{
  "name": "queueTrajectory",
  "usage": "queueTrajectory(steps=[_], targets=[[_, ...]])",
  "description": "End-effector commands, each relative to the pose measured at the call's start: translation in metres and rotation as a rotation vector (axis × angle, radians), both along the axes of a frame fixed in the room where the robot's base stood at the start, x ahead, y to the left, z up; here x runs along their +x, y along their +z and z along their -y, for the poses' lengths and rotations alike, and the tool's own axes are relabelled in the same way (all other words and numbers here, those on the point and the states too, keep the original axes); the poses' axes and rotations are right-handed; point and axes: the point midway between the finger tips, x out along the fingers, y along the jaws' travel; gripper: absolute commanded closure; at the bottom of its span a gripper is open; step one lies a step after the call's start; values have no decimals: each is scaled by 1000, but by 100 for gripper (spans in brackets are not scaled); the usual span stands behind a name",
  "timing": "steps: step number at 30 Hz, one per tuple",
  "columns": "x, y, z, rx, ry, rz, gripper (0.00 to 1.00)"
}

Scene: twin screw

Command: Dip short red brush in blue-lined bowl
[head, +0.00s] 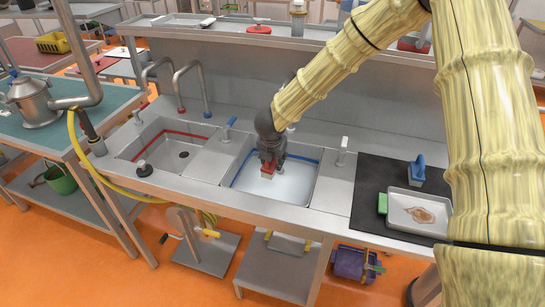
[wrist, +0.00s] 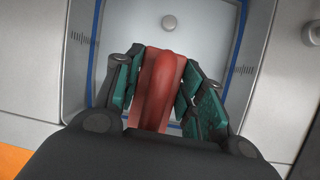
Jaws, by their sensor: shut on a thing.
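My gripper (head: 270,158) is shut on the short red brush (head: 268,169) and holds it over the blue-lined bowl (head: 243,184), the right one of two sink bowls. In the wrist view, the brush (wrist: 160,80) sits between the green finger pads of my gripper (wrist: 160,85), with its red handle toward the camera. The bowl (wrist: 205,25) has a blue line around its rim and holds something pale, like water. The brush's lower end appears at or just above the pale surface; I cannot tell whether it touches.
A red-lined bowl (head: 145,150) lies to the left. Curved taps (head: 190,85) stand behind it. On the right, a black mat (head: 365,205) carries a blue-handled brush (head: 417,170), a green block (head: 382,203) and a tray (head: 440,231) with a brown stain.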

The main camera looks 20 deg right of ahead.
Motion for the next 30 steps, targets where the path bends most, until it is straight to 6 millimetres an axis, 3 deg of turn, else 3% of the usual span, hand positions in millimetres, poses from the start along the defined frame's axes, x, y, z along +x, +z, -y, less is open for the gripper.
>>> queueTrajectory(steps=[30], targets=[[1,-81,-1,0,2,0,80]])
